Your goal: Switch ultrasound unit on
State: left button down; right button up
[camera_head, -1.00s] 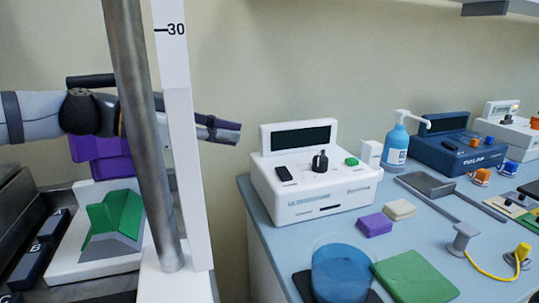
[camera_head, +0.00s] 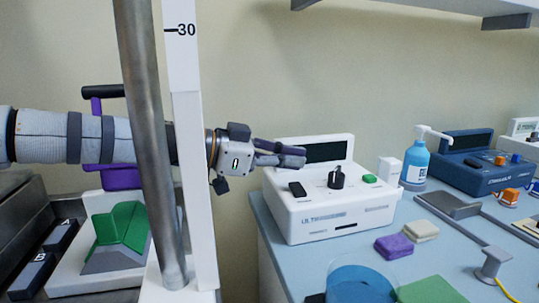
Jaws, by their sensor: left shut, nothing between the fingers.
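The ultrasound unit (camera_head: 335,217) is a white box on the blue-grey counter, with a dark screen on a raised back panel. Its top has a black rocker switch (camera_head: 297,189), a black knob (camera_head: 336,178) and a green button (camera_head: 369,178). My left gripper (camera_head: 303,156) reaches in from the left past the pole and white post. It is shut and empty, its fingertips in front of the screen panel's left part in the picture, above and behind the rocker switch. I cannot tell whether it touches the unit. My right gripper is not in view.
A metal pole (camera_head: 150,140) and a white scale post (camera_head: 187,130) stand close in front of my left arm. Right of the unit are a blue pump bottle (camera_head: 414,163) and a dark blue device (camera_head: 465,163). Purple (camera_head: 394,246) and cream (camera_head: 421,230) blocks lie in front.

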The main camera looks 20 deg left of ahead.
aim_at(286, 192)
pick_arm(q)
jog(key=shift+w+a+f, duration=0.1)
jog(key=shift+a+f, duration=0.05)
jog(key=shift+f, duration=0.55)
jog(key=shift+w+a+f, duration=0.1)
jog(key=shift+f, duration=0.6)
jog(key=shift+w+a+f+n+g+b, duration=0.15)
jog(key=shift+f+n+b, duration=0.1)
jog(key=shift+f+n, duration=0.15)
jog(key=shift+w+a+f+n+g+b, duration=0.1)
jog(key=shift+f+n+g+b, duration=0.05)
jog(key=shift+f+n+b, duration=0.2)
jog(key=shift+s+r, duration=0.1)
jog(key=shift+r, duration=0.15)
jog(key=v, duration=1.2)
jog(key=shift+f, duration=0.1)
